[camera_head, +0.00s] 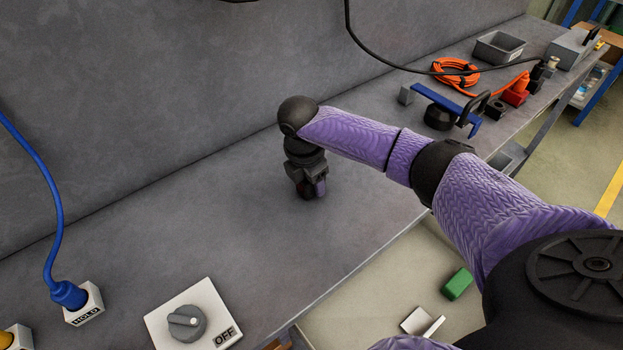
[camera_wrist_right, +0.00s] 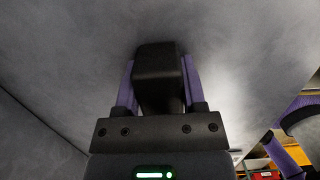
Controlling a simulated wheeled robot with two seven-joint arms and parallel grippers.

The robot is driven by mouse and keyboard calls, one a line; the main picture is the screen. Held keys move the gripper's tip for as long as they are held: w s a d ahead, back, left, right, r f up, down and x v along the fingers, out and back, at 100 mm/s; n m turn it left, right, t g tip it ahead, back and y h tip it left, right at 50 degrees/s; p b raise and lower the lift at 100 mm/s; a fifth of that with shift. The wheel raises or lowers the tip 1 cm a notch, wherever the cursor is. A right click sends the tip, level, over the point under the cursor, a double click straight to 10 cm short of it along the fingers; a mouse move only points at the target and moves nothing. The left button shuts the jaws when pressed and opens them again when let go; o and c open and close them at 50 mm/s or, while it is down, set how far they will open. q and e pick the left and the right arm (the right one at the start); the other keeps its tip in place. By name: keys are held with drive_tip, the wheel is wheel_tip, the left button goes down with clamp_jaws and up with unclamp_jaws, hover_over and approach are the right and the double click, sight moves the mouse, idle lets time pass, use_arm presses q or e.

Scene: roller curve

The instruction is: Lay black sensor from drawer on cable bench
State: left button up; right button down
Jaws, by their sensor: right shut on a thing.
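My right gripper (camera_head: 312,190) points down over the grey bench (camera_head: 215,235), near its middle. In the right wrist view its two purple fingers (camera_wrist_right: 157,85) are shut on the black sensor (camera_wrist_right: 156,70), a dark block with rounded edges. The sensor sits between the fingers close to the bench surface; whether it touches the bench I cannot tell. In the head view the gripper mostly hides the sensor. I cannot make out the drawer for certain. My left gripper is not in view.
A white switch box marked OFF (camera_head: 193,315) and a HOLD socket with a blue plug (camera_head: 70,295) are at the front left. An orange cable coil (camera_head: 456,72), a blue clamp (camera_head: 447,103) and a grey bin (camera_head: 498,47) stand at the far right. Bench around the gripper is clear.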

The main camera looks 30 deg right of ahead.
drive_tip(key=shift+c, duration=0.8)
unclamp_jaws()
drive_tip(key=shift+f, duration=0.1)
drive_tip(key=r+p, duration=0.1)
drive_tip(key=r, duration=0.2)
drive_tip(key=a+r+p, duration=0.1)
drive_tip(key=r, duration=0.3)
drive_tip(key=r+p, duration=0.2)
drive_tip(key=r, duration=0.2)
drive_tip(key=shift+a+r, duration=0.25)
drive_tip(key=shift+a, duration=0.1)
drive_tip(key=shift+r, duration=0.3)
drive_tip(key=shift+a, duration=0.1)
